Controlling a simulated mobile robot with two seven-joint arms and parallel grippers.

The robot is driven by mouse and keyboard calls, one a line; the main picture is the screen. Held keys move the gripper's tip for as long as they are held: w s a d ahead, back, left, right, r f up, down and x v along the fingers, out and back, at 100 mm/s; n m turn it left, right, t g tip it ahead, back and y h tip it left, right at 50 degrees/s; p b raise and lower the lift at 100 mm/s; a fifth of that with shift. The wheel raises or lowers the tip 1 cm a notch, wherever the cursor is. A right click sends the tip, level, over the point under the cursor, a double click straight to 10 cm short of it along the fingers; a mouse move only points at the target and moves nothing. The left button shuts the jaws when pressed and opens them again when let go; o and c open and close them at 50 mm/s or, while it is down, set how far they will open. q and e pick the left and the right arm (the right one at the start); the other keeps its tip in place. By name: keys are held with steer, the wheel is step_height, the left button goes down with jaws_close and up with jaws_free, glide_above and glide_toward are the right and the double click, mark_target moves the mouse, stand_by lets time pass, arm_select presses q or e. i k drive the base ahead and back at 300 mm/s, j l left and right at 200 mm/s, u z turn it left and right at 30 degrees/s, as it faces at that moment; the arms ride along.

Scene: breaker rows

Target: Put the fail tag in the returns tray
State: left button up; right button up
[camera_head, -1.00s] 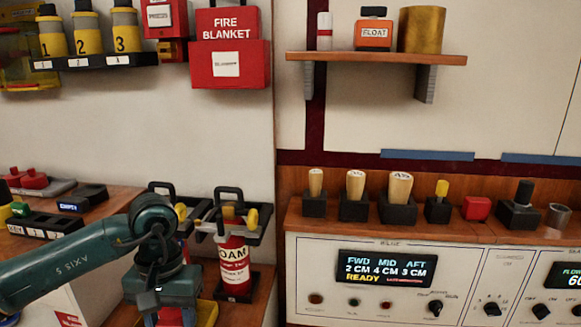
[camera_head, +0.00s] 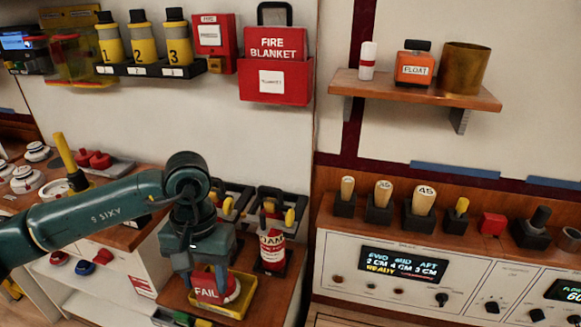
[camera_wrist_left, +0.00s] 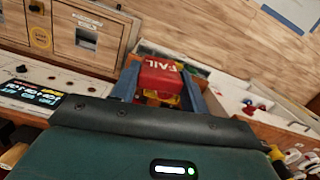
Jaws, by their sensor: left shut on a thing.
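The fail tag (camera_head: 206,287) is a red block with white FAIL lettering. My left gripper (camera_head: 204,273) is shut on it, pointing down. In the left wrist view the tag (camera_wrist_left: 158,77) sits between the two fingers of my left gripper (camera_wrist_left: 160,92). A yellow tray (camera_head: 241,307), which looks like the returns tray, is under and around the tag in the head view. The tag hides part of its inside. I cannot tell whether the tag touches the tray's floor. My right gripper is not in view.
A foam extinguisher (camera_head: 272,248) in a black rack stands just behind the tray. A console (camera_head: 402,270) with a display is to the right. Red and blue caps (camera_head: 84,268) lie on a lower white shelf to the left.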

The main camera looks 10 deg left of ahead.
mark_target(242, 299)
steer(key=i+j, duration=0.1)
steer(key=j, duration=0.25)
steer(key=i+j, duration=0.1)
steer(key=j, duration=0.3)
steer(key=i+j, duration=0.1)
steer(key=j, duration=0.25)
steer(key=i+j, duration=0.1)
steer(key=j, duration=0.25)
steer(key=j+z, duration=0.3)
steer(key=i+j+z, duration=0.1)
steer(key=j+z, duration=0.2)
steer(key=z, duration=1.3)
